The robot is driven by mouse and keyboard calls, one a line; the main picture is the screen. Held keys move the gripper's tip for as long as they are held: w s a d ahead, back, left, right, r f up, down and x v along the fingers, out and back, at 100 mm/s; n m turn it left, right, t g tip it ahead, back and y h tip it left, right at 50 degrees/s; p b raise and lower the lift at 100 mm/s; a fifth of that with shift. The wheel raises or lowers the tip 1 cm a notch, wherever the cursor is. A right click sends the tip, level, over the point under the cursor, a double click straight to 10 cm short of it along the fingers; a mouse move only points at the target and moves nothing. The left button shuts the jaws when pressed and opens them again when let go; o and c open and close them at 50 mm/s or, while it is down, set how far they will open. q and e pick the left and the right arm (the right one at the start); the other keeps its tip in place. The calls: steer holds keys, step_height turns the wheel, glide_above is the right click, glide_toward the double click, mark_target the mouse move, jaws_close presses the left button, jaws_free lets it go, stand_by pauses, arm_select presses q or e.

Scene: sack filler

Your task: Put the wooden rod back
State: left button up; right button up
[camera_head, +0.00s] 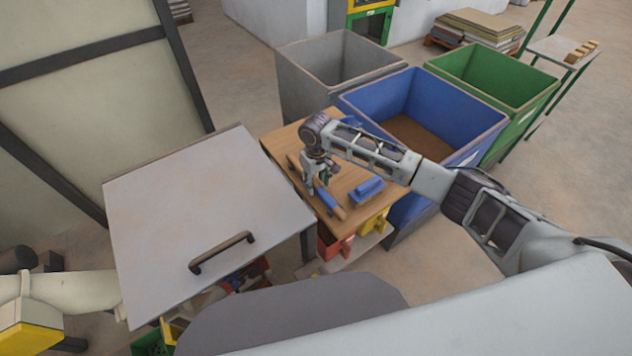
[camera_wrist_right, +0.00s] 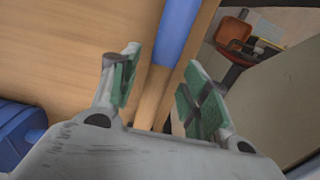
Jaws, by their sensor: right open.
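The wooden rod with a blue band (camera_head: 329,201) lies on the wooden tabletop (camera_head: 284,143) near its front edge. My right gripper (camera_head: 319,188) is open and points down at the rod. In the right wrist view the rod (camera_wrist_right: 178,38) runs between the two green-padded fingers of the gripper (camera_wrist_right: 160,92), with a gap visible on the right side. I cannot tell whether a finger touches it. The lower part of the rod is hidden by the gripper body. My left gripper is not in view.
A blue object (camera_head: 367,190) lies on the tabletop right of the rod. Red (camera_head: 333,245) and yellow (camera_head: 374,221) bins sit below the edge. A grey lid with a handle (camera_head: 222,252) stands left. Grey, blue (camera_head: 468,125) and green bins stand behind.

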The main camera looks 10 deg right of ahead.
mark_target(316, 184)
step_height(316, 184, up, 13)
steer(key=shift+b, duration=0.3)
stand_by(0.5)
